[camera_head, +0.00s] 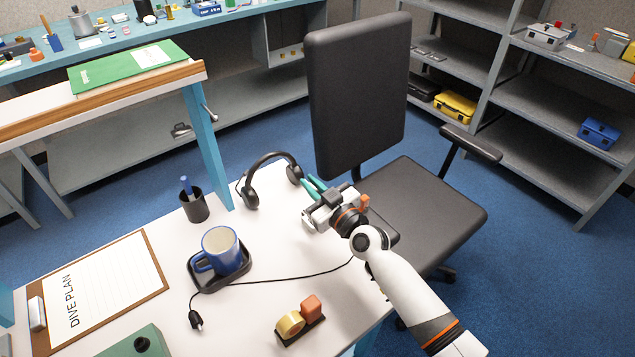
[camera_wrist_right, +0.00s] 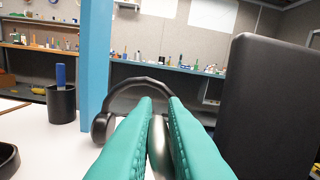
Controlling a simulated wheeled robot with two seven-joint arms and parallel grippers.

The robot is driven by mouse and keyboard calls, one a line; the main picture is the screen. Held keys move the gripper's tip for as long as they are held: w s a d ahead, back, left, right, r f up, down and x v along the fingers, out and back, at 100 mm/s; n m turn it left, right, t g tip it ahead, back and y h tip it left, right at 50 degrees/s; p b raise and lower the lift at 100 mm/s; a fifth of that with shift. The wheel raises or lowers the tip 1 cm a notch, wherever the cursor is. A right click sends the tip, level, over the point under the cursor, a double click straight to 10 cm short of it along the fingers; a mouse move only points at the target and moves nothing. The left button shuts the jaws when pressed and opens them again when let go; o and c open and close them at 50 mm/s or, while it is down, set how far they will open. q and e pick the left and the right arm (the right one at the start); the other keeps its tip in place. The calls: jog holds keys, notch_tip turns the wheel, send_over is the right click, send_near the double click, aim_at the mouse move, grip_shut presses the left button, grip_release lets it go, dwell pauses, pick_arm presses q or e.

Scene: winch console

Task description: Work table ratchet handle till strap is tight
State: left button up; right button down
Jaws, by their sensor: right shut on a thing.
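My right gripper (camera_head: 314,187) reaches over the right side of the white table, beside the right ear cup of a black headset (camera_head: 272,159). Its teal fingers also fill the lower middle of the wrist view (camera_wrist_right: 160,112). They are shut on a smooth grey piece (camera_wrist_right: 158,150), of which only a narrow part shows between them. I cannot tell whether this piece is the ratchet handle. The headset's band arches behind the fingertips in the wrist view (camera_wrist_right: 140,84). No strap can be made out. My left gripper is not in view.
A black chair (camera_head: 357,95) stands close to the right of the gripper.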

jog(key=shift+s+a+f+n, duration=0.65)
jog(key=shift+a+f+n, duration=0.25)
jog(key=shift+n, duration=0.05)
jog(key=shift+s+a+f+n, duration=0.6)
jog(key=shift+a+f+n, duration=0.25)
jog(key=shift+a+n, duration=0.1)
jog(key=c, duration=1.6)
grip_release()
jog(key=shift+o, duration=0.4)
jog(key=shift+d, duration=0.1)
jog(key=b+v, duration=0.1)
jog(key=v, duration=1.1)
